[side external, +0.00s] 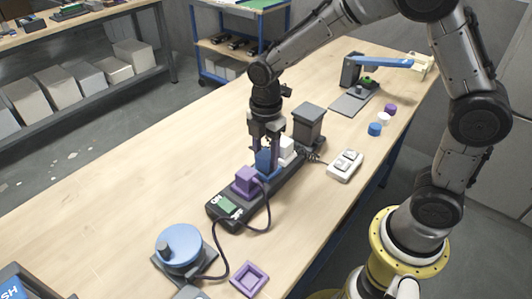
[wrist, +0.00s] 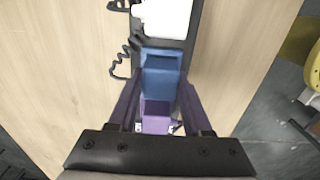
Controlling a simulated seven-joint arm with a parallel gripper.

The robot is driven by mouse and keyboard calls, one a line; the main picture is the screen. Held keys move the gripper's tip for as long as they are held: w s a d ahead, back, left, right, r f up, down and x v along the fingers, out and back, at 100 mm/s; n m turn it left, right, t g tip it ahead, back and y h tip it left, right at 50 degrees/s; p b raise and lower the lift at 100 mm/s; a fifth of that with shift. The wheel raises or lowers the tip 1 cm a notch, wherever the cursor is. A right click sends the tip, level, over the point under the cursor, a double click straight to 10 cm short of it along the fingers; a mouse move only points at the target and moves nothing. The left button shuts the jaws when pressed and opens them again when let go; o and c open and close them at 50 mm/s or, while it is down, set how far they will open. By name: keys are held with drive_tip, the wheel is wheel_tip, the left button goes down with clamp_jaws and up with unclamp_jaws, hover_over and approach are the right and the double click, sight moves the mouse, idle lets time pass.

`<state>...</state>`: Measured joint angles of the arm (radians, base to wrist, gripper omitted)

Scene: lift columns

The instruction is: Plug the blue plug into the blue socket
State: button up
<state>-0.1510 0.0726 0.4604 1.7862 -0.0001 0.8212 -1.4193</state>
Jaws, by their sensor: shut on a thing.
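The blue plug (side external: 264,160) is between the fingers of my gripper (side external: 266,148), low over the dark power strip (side external: 225,222). My gripper is shut on it. In the wrist view the blue plug (wrist: 160,78) lies between the two purple-looking fingers. A blue edge, likely the blue socket (side external: 272,173), shows at the plug's foot; most of it is hidden. I cannot tell whether the plug is seated in it or just above.
A purple plug (side external: 247,181) with a cord and a white plug (side external: 286,146) stand on the strip on either side. A dark block (side external: 309,127) is behind. A white switch box (side external: 345,165) lies right. A blue round device (side external: 178,246) and purple frame (side external: 250,279) are in front.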

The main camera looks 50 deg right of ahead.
sight(266, 154)
drive_tip(key=shift+f, duration=0.1)
drive_tip(key=o, duration=1.5)
drive_tip(key=shift+o, duration=0.2)
drive_tip(key=shift+r, duration=3.5)
